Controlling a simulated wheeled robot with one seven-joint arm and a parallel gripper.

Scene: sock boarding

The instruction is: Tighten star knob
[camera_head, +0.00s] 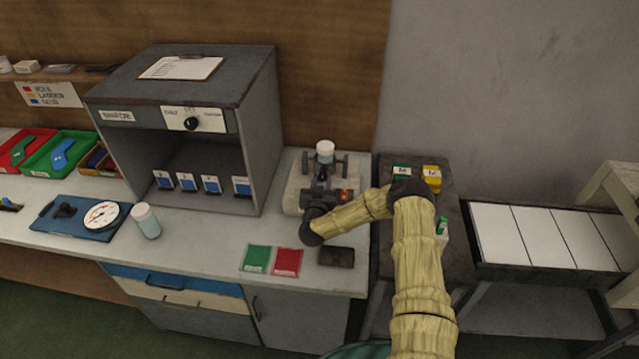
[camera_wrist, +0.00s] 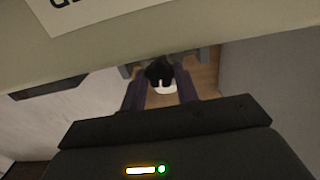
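A dark star-shaped knob (camera_wrist: 160,72) with a white part just below it shows in the wrist view, in line with the gap between my fingertips. My gripper (camera_wrist: 163,82) points at it with its two dark fingers apart, one on each side. I cannot tell whether they press on the knob or stand clear of it. In the head view, my gripper (camera_head: 322,176) is over the small fixture (camera_head: 293,197) on the bench, beside a white-topped cylinder (camera_head: 325,152). The knob cannot be made out there, among the dark parts and my wrist.
Green (camera_head: 256,259) and red (camera_head: 288,262) cards and a dark block (camera_head: 336,257) lie in front. A white-lidded jar (camera_head: 146,221) stands farther left. A dark side table (camera_head: 455,255) is at right.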

